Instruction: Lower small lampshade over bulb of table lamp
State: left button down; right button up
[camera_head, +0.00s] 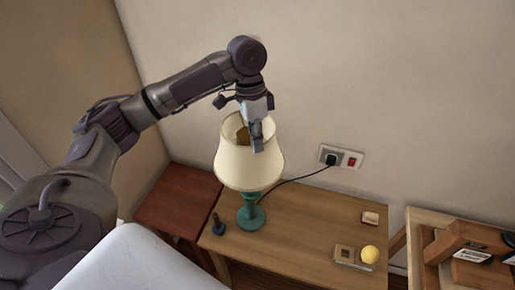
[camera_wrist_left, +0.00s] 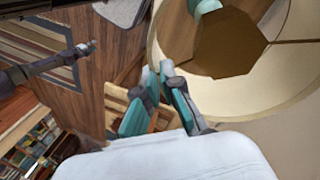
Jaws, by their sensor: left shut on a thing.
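The cream lampshade (camera_head: 247,166) sits upright around the top of the teal table lamp (camera_head: 251,217), which stands on the wooden table. My left gripper (camera_head: 257,148) comes down from above and is shut on the shade's rim at its right side. In the left wrist view the shade (camera_wrist_left: 283,103) fills the upper right, close to the gripper's teal-padded fingers (camera_wrist_left: 164,72). A brown faceted shape (camera_wrist_left: 228,43) shows inside the shade. The bulb is hidden, so I cannot tell how the shade sits on it.
The wooden table (camera_head: 292,225) holds a small dark blue object (camera_head: 218,224), a yellow ball (camera_head: 370,255) by a square plate, and a small box (camera_head: 370,218). A black cord runs to the wall socket (camera_head: 341,156). A reddish table (camera_head: 177,202) adjoins on the left.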

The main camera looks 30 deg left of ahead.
pick_arm(q)
jog(key=shift+s+a+f, duration=0.1)
jog(key=shift+s+f, duration=0.25)
jog(key=shift+f, duration=0.25)
jog(key=shift+s+f, duration=0.35)
jog(key=shift+f, duration=0.2)
jog(key=a+x, duration=0.1)
jog(key=x, duration=0.5)
jog(key=shift+w+f, duration=0.25)
jog(key=shift+w, duration=0.5)
pick_arm(e)
jog(key=shift+s+a+f, duration=0.1)
jog(key=shift+s+f, duration=0.05)
jog(key=shift+s, duration=0.8)
jog(key=shift+w, duration=0.15)
pick_arm(q)
jog(key=shift+w, duration=0.1)
pick_arm(e)
jog(key=shift+w+r, duration=0.2)
jog(key=shift+r, duration=0.1)
pick_arm(q)
jog(key=shift+f, duration=0.2)
